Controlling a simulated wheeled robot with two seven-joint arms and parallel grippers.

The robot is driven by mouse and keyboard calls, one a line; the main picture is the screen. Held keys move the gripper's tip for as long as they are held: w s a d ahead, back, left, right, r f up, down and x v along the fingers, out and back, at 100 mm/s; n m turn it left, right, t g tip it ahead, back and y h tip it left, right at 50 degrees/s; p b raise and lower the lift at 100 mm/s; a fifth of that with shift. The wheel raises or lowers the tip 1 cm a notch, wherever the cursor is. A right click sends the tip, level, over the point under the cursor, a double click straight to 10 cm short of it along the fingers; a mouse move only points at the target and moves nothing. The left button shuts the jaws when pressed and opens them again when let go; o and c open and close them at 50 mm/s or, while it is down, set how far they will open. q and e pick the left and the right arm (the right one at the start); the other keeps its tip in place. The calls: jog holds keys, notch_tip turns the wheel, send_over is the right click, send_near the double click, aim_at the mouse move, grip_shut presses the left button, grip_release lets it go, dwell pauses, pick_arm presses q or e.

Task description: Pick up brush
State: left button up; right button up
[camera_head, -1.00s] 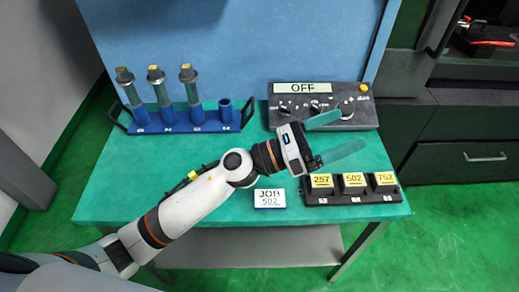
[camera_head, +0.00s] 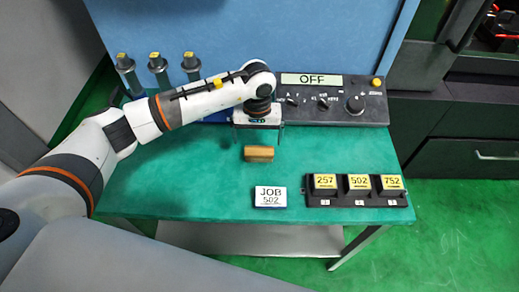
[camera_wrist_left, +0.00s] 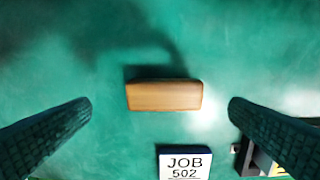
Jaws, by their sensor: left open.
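The brush (camera_head: 259,153) shows as a small wooden brown block lying on the green table, behind the JOB 502 card. In the left wrist view the brush (camera_wrist_left: 164,95) lies crosswise near the middle, between the two fingers and apart from both. My left gripper (camera_head: 258,140) is open and empty, just behind and above the brush in the head view. Its dark ribbed fingers (camera_wrist_left: 160,112) stand wide apart at the left and right of the wrist view. No bristles can be made out. My right gripper is not in view.
The JOB 502 card (camera_head: 270,197) lies in front of the brush. A black holder (camera_head: 355,200) with blocks 257, 502 and 752 is at the right. A control panel (camera_head: 335,105) marked OFF and a blue rack of tools (camera_head: 218,115), partly hidden by my arm, stand behind.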

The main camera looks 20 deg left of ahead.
aim_at(259, 150)
pick_arm(q)
jog(key=shift+f, duration=0.95)
jog(key=f+p, duration=0.2)
jog(key=f, duration=0.1)
jog(key=f+p, duration=0.1)
jog(key=shift+d+f, duration=0.3)
jog(key=shift+f, duration=0.45)
jog(key=shift+c, duration=0.6)
jog(key=c, duration=0.9)
